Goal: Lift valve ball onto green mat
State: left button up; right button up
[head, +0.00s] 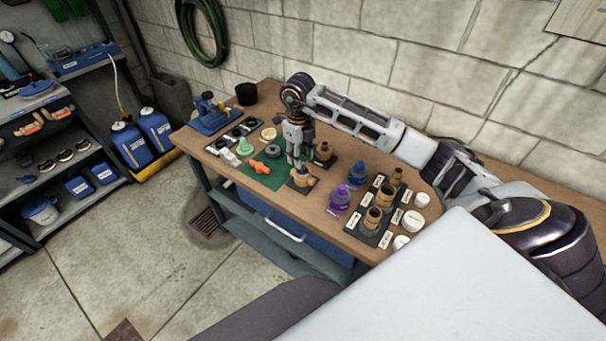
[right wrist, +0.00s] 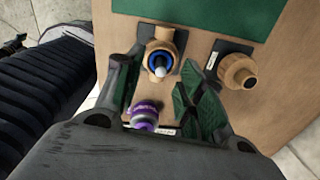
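A brass valve body (right wrist: 166,40) with a blue ring stands on a dark plate in the right wrist view; a small pale ball (right wrist: 160,71) shows at the ring. The same valve body (head: 303,182) stands on the bench in the head view. My right gripper (head: 297,167) points down just above it. In the wrist view its fingers (right wrist: 163,80) are spread around the pale ball, with a gap on both sides; contact is not clear. The green mat (head: 273,181) lies left of the valve body and fills the wrist view's top edge (right wrist: 205,14). My left gripper is not in view.
A second brass fitting (right wrist: 237,71) stands to the right on its own plate. A purple-and-white piece (right wrist: 143,116) sits near the gripper's base. Purple, blue and brass parts crowd the bench's right side.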

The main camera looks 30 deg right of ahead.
aim_at(303, 171)
jog(key=shift+s+d+f+p, duration=0.15)
jog(key=shift+f, duration=0.35)
jog(key=shift+s+d+f+p, duration=0.1)
jog(key=shift+f+p, duration=0.05)
jog(key=shift+f, duration=1.4)
jog(key=shift+c, duration=0.3)
grip_shut()
